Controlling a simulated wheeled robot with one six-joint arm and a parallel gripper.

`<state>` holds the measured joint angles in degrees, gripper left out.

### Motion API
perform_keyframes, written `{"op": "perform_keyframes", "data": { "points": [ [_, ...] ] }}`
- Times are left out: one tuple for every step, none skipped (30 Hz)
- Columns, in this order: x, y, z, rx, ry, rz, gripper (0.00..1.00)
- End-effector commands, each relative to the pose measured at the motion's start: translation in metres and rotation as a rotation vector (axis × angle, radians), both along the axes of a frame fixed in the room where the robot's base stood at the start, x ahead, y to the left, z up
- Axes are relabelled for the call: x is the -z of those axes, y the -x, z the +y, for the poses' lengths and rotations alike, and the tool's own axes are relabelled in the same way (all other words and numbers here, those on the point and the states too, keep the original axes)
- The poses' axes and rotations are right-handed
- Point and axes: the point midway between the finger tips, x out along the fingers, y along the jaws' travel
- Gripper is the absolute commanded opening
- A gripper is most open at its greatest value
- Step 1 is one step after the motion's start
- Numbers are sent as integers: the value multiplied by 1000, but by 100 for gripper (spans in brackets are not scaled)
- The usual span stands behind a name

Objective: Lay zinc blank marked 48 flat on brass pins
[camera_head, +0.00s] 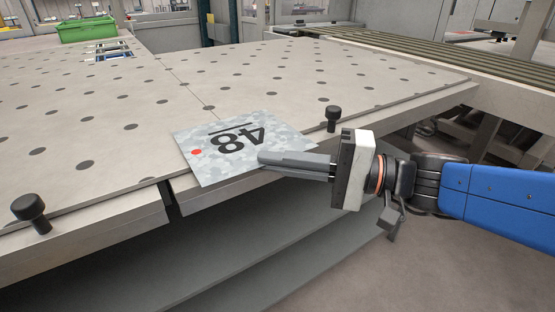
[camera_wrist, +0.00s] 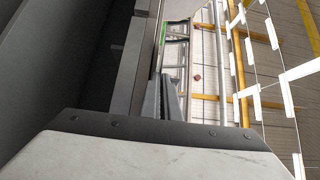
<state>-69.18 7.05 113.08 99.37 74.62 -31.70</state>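The zinc blank (camera_head: 205,160), a mottled grey sheet with a large black 48 and a red dot, is at the front edge of the perforated table in the head view. The number reads upside down, and the near edge overhangs the front. My gripper (camera_head: 262,158) reaches in from the right, its fingers close together on the blank's near edge. In the wrist view the fingers (camera_wrist: 161,98) also appear nearly together; the blank's face cannot be made out there. I cannot tell whether the blank touches the table. I cannot make out any brass pins.
The perforated table (camera_head: 90,150) has open room left of and behind the blank. Black knobs stand at its front edge, one at left (camera_head: 30,208) and one just behind my gripper (camera_head: 333,117). A green bin (camera_head: 88,28) is at the far left. Slatted rails (camera_head: 430,55) run along the back right.

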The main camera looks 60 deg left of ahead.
Motion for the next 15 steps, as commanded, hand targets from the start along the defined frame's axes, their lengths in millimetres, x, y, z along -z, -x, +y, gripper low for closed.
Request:
{"op": "perform_keyframes", "data": {
  "points": [
    [0, 0, 0, 0, -1, 1, 0],
    [1, 0, 0, 0, -1, 1, 0],
    [1, 0, 0, 0, -1, 1, 0],
    [1, 0, 0, 0, -1, 1, 0],
    [2, 0, 0, 0, -1, 1, 0],
    [2, 0, 0, 0, -1, 1, 0],
    [3, 0, 0, 0, -1, 1, 0],
    [3, 0, 0, 0, -1, 1, 0],
    [3, 0, 0, 0, -1, 1, 0],
    [4, 0, 0, 0, -1, 1, 0],
    [4, 0, 0, 0, -1, 0, 0],
    [5, 0, 0, 0, -1, 0, 0],
    [5, 0, 0, 0, -1, 0, 0],
    [5, 0, 0, 0, -1, 0, 5],
    [5, 0, 0, 0, -1, 0, 14]
  ]
}}
